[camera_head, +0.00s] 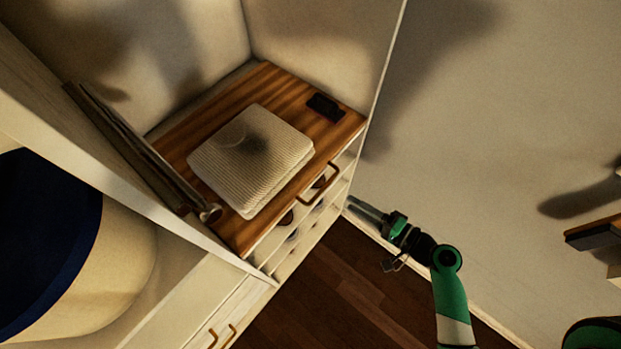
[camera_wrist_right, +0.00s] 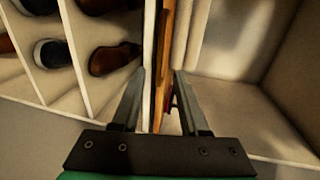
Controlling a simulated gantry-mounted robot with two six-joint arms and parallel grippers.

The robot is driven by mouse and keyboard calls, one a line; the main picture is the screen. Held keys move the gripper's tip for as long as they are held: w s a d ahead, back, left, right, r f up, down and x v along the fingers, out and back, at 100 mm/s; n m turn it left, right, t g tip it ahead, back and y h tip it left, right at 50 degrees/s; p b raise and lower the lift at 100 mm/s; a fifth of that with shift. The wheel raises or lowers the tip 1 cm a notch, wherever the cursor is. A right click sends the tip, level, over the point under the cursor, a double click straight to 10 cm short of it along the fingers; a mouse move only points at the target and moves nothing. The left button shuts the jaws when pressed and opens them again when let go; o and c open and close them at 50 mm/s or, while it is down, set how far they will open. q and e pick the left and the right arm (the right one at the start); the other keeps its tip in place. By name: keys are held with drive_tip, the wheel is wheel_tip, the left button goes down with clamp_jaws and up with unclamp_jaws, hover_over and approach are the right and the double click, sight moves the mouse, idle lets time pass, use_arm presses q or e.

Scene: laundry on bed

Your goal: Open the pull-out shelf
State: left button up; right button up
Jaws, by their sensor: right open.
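The pull-out shelf (camera_head: 178,142) is a striped wooden board on top of a white shoe cabinet, at the centre of the head view. A brass handle (camera_head: 325,193) is on its front edge. In the wrist view the wooden board (camera_wrist_right: 168,50) stands as a narrow upright strip, with a small dark reddish part, perhaps the handle, beside it. My right gripper (camera_head: 352,206) is open and empty, at the right end of the cabinet front. In the wrist view its fingers (camera_wrist_right: 158,78) appear on either side of the board's edge; contact cannot be told. My left gripper is out of view.
A folded ribbed cloth stack (camera_head: 250,155) and a small black item (camera_head: 325,106) lie on the board. Shoes (camera_wrist_right: 110,58) fill the compartments below. A wall (camera_head: 480,170) stands close to the right of my arm. Dark wooden floor (camera_head: 335,290) in front is clear.

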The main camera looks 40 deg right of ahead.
sight(324, 186)
drive_tip(key=x, duration=1.1)
drive_tip(key=shift+w+r, duration=0.1)
clamp_jaws()
idle(1.1)
